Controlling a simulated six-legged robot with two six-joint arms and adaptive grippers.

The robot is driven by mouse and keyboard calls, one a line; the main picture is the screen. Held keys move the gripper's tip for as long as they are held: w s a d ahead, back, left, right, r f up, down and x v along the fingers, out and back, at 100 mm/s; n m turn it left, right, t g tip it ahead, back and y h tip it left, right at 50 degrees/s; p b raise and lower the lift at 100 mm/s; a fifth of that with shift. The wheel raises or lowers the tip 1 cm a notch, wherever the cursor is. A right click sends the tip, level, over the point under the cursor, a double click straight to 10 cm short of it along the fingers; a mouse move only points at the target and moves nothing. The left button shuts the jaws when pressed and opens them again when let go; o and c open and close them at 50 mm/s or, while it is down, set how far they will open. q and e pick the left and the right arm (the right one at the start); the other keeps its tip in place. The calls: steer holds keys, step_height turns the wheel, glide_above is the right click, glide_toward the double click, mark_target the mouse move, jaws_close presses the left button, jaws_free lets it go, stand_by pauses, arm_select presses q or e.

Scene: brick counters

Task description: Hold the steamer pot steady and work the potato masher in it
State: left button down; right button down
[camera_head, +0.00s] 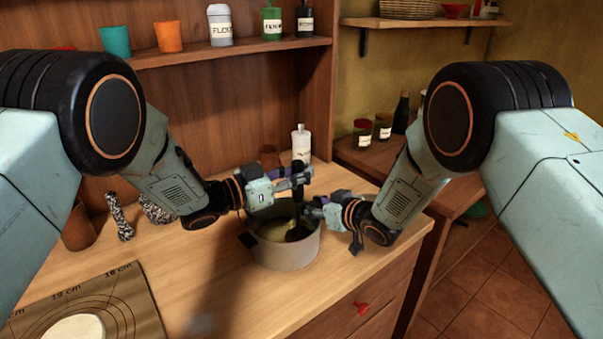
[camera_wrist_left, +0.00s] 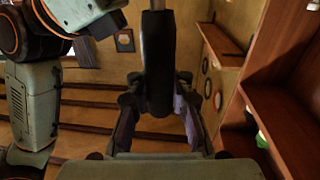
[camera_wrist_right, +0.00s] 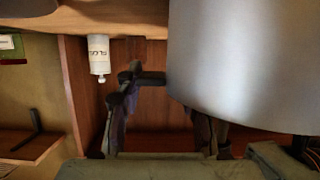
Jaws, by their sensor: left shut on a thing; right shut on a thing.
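The grey steamer pot (camera_head: 287,252) stands on the wooden counter, with something yellowish inside. My left gripper (camera_head: 299,178) is shut on the dark upright handle of the potato masher (camera_head: 298,198), above the pot. In the left wrist view the masher handle (camera_wrist_left: 158,65) stands between the fingers. The masher's lower end is down inside the pot, and its head is hard to make out. My right gripper (camera_head: 310,208) is shut on the pot's right rim side. In the right wrist view the pot wall (camera_wrist_right: 240,65) fills the right and partly hides one finger.
A white bottle (camera_head: 301,140) stands behind the pot. A board with ring markings (camera_head: 130,290) bears a pale disc at front left. Jars line the shelf (camera_head: 230,50) above. The counter between board and pot is clear.

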arm_select(q)
steer(key=shift+f, duration=0.7)
steer(key=shift+r, duration=0.85)
steer(key=shift+f, duration=0.1)
steer(key=shift+f, duration=0.7)
steer(key=shift+r, duration=0.8)
steer(key=shift+w+a, duration=0.55)
steer(key=shift+w, duration=0.2)
steer(key=shift+w+a, duration=0.5)
steer(key=shift+w, duration=0.25)
